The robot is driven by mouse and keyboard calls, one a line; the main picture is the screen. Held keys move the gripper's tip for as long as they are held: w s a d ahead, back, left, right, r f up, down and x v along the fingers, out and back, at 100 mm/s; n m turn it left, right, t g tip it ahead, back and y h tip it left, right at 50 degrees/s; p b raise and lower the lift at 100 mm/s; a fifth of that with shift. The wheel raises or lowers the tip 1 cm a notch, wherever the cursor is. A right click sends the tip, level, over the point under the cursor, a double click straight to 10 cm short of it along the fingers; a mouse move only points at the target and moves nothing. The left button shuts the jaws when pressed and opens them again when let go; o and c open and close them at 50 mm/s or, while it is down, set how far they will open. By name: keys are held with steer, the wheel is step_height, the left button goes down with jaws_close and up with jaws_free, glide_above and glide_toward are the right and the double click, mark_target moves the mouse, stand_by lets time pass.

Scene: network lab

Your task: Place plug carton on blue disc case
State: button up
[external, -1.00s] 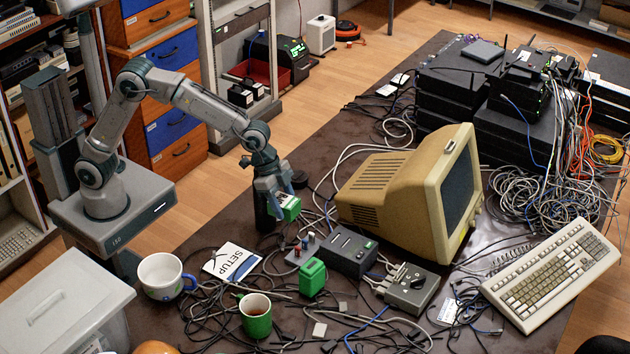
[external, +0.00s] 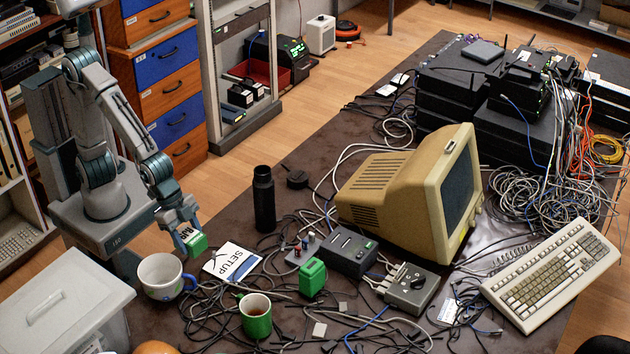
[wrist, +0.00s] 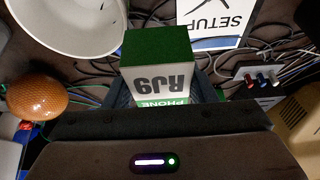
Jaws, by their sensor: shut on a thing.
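My gripper (external: 187,232) is shut on the plug carton (external: 198,243), a small green and white box. It is held in the air near the left end of the table, between the white mug and the disc case. In the wrist view the carton (wrist: 158,75) sits between the two fingers, its "RJ9" and "PHONE" lettering upside down. The disc case (external: 232,262) lies flat on the table just right of the carton.
A white mug (external: 160,275) with a blue handle stands close left of the disc case. A green mug (external: 256,318), a green box (external: 312,278) and tangled cables lie in front and to the right. A black bottle (external: 264,198) stands behind the case.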

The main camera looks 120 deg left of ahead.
steer(key=b, duration=0.2)
glide_above(237, 264)
steer(key=s, duration=0.1)
steer(key=f, duration=0.7)
steer(key=shift+s, duration=0.2)
steer(key=shift+f, duration=1.9)
steer(key=shift+f, duration=0.15)
steer(key=o, duration=1)
